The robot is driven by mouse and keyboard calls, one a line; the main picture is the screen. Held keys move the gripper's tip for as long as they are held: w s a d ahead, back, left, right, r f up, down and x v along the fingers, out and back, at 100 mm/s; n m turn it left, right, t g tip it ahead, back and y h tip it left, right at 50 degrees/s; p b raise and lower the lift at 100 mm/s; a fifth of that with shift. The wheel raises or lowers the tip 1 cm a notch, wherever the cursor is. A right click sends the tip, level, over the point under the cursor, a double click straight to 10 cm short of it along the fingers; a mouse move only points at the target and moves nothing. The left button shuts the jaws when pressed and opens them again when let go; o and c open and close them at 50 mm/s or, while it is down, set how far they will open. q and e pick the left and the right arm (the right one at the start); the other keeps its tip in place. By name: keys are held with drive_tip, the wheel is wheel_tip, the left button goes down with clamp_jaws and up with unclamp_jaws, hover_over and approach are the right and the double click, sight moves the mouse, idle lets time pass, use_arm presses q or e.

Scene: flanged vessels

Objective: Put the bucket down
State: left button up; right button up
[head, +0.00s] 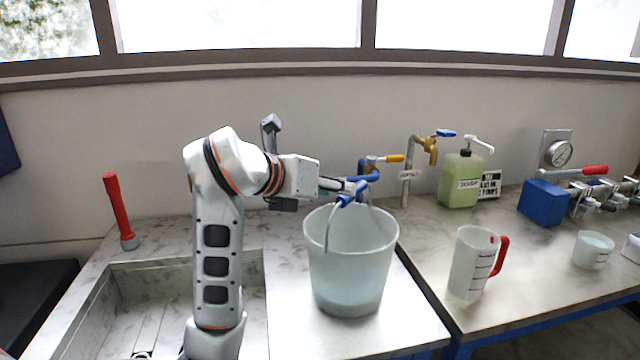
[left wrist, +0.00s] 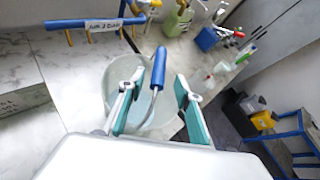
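The pale translucent bucket (head: 348,262) appears to stand upright on the marble counter right of the sink, with some liquid low inside. Whether its base fully touches the counter is hard to tell. Its blue handle grip (head: 347,195) is raised above the rim. My left gripper (head: 350,186) is at the handle. In the left wrist view, its two teal fingers are spread, with the blue grip (left wrist: 158,68) between them and a visible gap on each side. The bucket (left wrist: 116,76) lies beyond the fingers. My right gripper is not in view.
The sink (head: 150,300) is at left, with a red-handled tool (head: 119,205) behind it. On the steel table at right stand a measuring jug (head: 470,265), a green canister (head: 460,180), a blue box (head: 541,202) and a small beaker (head: 592,250). Taps (head: 425,150) stand behind the bucket.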

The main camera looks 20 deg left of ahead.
use_arm(q)
drive_tip(key=shift+v, duration=2.3)
